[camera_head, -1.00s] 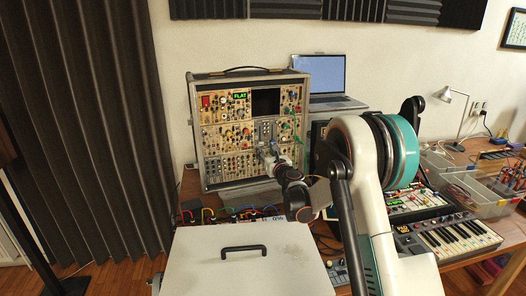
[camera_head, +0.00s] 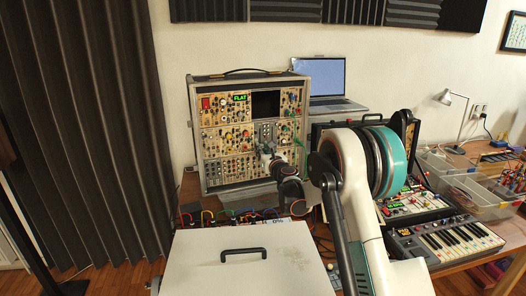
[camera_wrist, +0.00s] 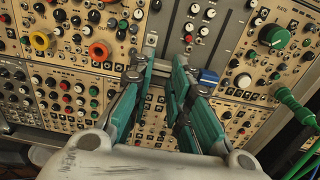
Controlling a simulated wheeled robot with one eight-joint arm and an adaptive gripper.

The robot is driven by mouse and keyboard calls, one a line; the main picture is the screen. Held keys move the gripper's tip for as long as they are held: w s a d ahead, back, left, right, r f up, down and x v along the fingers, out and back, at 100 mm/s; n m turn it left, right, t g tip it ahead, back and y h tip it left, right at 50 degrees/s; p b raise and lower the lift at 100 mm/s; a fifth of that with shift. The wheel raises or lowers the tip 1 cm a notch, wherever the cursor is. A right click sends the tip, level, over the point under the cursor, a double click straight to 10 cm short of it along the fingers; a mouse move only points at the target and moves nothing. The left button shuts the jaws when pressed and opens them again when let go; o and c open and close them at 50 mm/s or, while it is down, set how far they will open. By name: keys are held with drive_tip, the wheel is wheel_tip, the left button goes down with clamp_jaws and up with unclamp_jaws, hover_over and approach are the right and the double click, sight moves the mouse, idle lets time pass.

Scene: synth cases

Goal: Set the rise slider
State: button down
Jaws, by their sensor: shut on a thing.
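My gripper (camera_wrist: 161,64) has its two teal fingers at a grey slider panel (camera_wrist: 222,40) of the modular synth in the wrist view. It is shut on a small slider cap, mostly hidden between the fingertips. I cannot read a label that tells which slider it is. In the head view my gripper (camera_head: 267,152) reaches the middle of the synth case (camera_head: 198,165). A green "FLAT" display (camera_head: 239,97) is lit at its upper left.
A large green knob (camera_wrist: 273,36) and a green cable plug (camera_wrist: 284,95) are right of my fingers. Orange (camera_wrist: 99,51) and yellow (camera_wrist: 41,39) rings are left. A laptop (camera_head: 328,80) stands behind, and a keyboard (camera_head: 448,240) lies at the right.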

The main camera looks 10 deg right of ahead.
sight(260, 139)
wheel_tip(260, 139, up, 4)
drive_tip(key=shift+f+p, duration=0.25)
drive_tip(key=shift+p, duration=0.55)
drive_tip(key=shift+f, duration=0.1)
drive_tip(key=c, duration=1.5)
unclamp_jaws()
drive_tip(key=s, duration=0.4)
drive_tip(key=s+d, duration=0.1)
drive_tip(key=s, duration=0.7)
drive_tip(key=shift+d, duration=0.3)
